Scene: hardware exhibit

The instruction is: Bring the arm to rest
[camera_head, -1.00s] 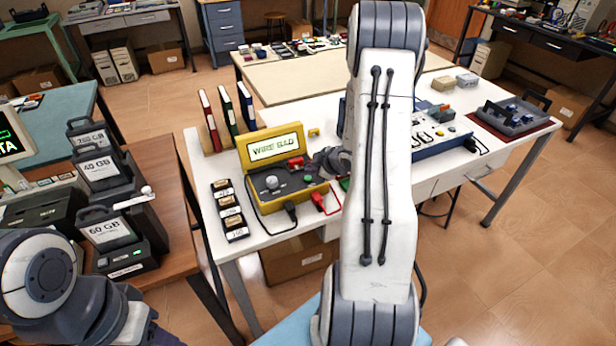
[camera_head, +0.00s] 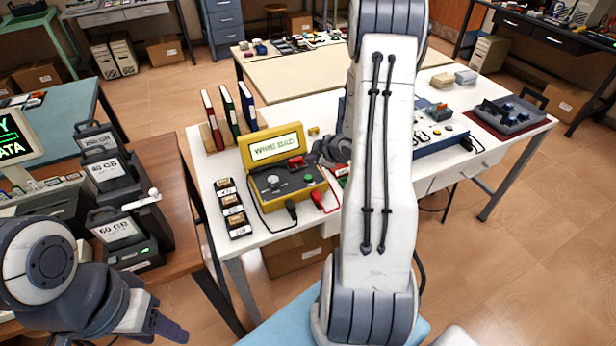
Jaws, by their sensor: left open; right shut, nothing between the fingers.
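My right arm (camera_head: 378,170) fills the centre of the head view, its big white link rising over the white table. My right gripper (camera_head: 327,151) shows as a dark shape just right of the yellow tester (camera_head: 262,193), partly hidden behind that link. It is shut and holds nothing. My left gripper (camera_head: 165,327) is low at the left, its fingers pointing right beside the brown table. It is open and empty.
The yellow tester's screen reads "WIRE BAD". Labelled drive units (camera_head: 118,228) stand on the brown table near my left arm. A blue device (camera_head: 440,138) and a grey tray (camera_head: 512,117) lie to the right.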

